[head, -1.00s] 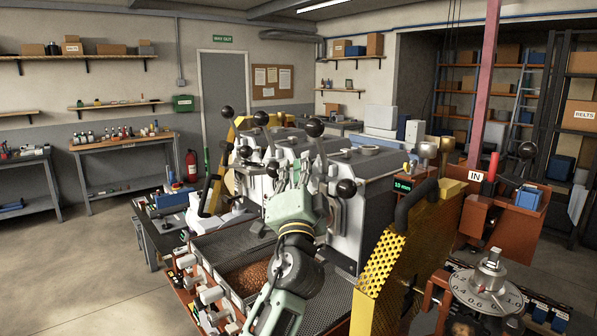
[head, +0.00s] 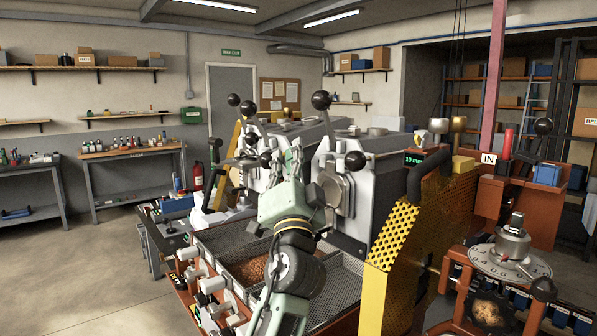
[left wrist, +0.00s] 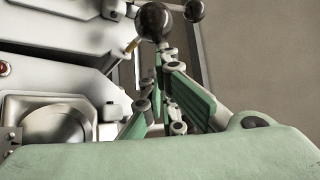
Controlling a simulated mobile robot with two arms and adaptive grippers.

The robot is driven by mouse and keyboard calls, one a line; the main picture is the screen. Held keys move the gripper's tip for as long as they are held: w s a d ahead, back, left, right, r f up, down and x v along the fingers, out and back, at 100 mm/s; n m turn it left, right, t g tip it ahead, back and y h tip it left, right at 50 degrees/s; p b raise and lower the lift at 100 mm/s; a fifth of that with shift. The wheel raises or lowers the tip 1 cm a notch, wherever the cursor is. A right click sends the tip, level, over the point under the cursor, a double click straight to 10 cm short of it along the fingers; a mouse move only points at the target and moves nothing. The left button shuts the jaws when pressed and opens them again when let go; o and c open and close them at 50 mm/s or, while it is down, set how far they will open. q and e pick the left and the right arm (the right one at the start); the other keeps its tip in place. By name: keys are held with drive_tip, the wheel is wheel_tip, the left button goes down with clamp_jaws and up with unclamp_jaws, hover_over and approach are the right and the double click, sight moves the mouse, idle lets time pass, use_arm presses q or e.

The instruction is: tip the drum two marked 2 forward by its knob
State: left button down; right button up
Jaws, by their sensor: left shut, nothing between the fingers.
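The roaster has white-and-grey drum housings side by side. The middle drum (head: 300,134), partly hidden by my left arm, sits beside the right drum (head: 375,150); I cannot read a 2 on either. Black ball knobs stand on levers, one upper knob (head: 321,100) and one front knob (head: 355,160) at the right drum. My left gripper (head: 297,152), pale green, is shut and empty in front of the middle drum. In the left wrist view, a black knob (left wrist: 153,22) shows just beyond the fingers (left wrist: 166,75); contact cannot be told. My right gripper is not in view.
A mesh cooling tray (head: 215,239) with brown beans lies below the drums. A perforated yellow guard (head: 400,245) stands at the right, near a dial (head: 508,262). Another knob (head: 234,100) rises at the left. The floor at the left is clear.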

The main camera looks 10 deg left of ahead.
use_arm(q)
drive_tip(key=shift+n+y, duration=0.6)
drive_tip(key=shift+s+a+f+b, duration=0.85)
drive_tip(key=shift+s+f+b, duration=0.1)
drive_tip(key=shift+f, duration=0.15)
drive_tip(key=shift+s+a+f+b, duration=0.85)
drive_tip(key=shift+s+f, duration=0.05)
drive_tip(key=shift+f, duration=0.2)
drive_tip(key=shift+s+a+f, duration=0.25)
drive_tip(key=shift+a+f, duration=0.05)
drive_tip(key=shift+f, duration=0.15)
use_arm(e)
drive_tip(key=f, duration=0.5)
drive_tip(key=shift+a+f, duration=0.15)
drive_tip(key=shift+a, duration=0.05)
use_arm(q)
drive_tip(key=v, duration=0.7)
drive_tip(key=shift+s+d, duration=0.15)
drive_tip(key=shift+s, duration=0.2)
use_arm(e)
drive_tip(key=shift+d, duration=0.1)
